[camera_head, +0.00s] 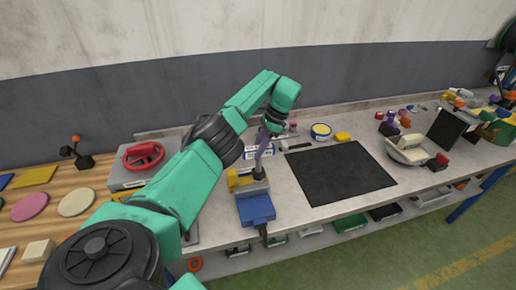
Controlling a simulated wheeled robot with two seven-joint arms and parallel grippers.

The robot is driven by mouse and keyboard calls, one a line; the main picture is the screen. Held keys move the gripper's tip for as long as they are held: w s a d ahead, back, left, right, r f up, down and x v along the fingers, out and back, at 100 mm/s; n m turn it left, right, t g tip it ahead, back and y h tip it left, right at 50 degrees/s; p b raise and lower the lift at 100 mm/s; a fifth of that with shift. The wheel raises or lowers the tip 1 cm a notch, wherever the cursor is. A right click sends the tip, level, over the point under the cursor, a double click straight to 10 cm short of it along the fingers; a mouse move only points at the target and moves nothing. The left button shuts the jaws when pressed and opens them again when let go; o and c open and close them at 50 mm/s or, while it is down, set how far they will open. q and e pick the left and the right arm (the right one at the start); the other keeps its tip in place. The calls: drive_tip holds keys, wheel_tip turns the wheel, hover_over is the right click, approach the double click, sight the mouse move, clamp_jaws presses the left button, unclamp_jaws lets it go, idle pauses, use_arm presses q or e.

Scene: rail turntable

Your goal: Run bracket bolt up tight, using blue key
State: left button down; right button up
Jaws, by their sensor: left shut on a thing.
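My left gripper (271,127) is above the bench, pointing down. It is shut on a slim violet-blue key (262,151), which stands slightly tilted beneath it. The key's lower end reaches a dark fitting (259,174) on top of a grey fixture with a blue block (256,208) at its front. This looks like the place of the bracket bolt, but the bolt head is too small to make out. I cannot tell whether the key is seated on it. A yellow part (239,179) sits at the fixture's left side. My right gripper is out of view.
A grey box with a red handwheel (143,155) stands left of the fixture. A black mat (340,174) lies bare to the right. A round yellow-and-blue tin (320,131) and a yellow block (343,137) sit behind it. A white scale-like device (408,149) stands farther right.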

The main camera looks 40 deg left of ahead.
use_arm(q)
drive_tip(key=shift+r+m+t+y+p, duration=0.1)
drive_tip(key=shift+m+t+y+p, duration=0.25)
drive_tip(key=shift+m+p, duration=1.25)
drive_tip(key=shift+p, duration=0.05)
drive_tip(key=shift+m+t+y, duration=0.25)
drive_tip(key=shift+m+t, duration=0.2)
drive_tip(key=shift+m, duration=0.45)
